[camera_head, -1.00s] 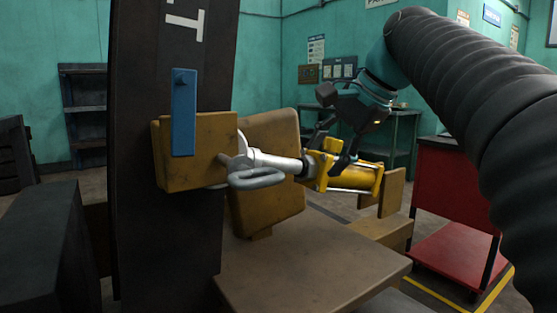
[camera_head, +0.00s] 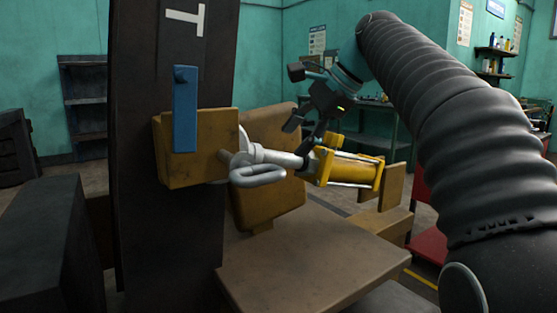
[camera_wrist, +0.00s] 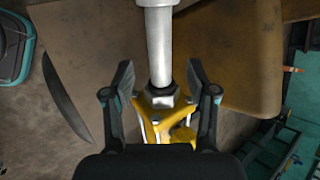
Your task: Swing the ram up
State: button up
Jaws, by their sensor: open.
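The ram has a yellow cylinder body (camera_head: 350,170) and a silver rod (camera_head: 275,156). It lies nearly level, with the rod end at the brown bracket (camera_head: 195,150) on the dark mast (camera_head: 160,235). My gripper (camera_head: 300,144) is at the ram's neck, where rod meets body. In the wrist view, its open fingers (camera_wrist: 160,76) stand on either side of the silver rod (camera_wrist: 160,50), with gaps between fingers and rod. The yellow body (camera_wrist: 150,115) shows below, partly hidden by my gripper.
A blue lever-like plate (camera_head: 185,110) is on the bracket. A grey loop (camera_head: 260,174) sits beside the rod. A brown flat plate (camera_head: 310,260) lies below the ram. A red cabinet (camera_head: 428,245) and dark shelves (camera_head: 82,105) stand farther off.

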aim_at(283, 154)
jog(key=x, duration=0.7)
jog(key=shift+f, duration=0.1)
grip_shut()
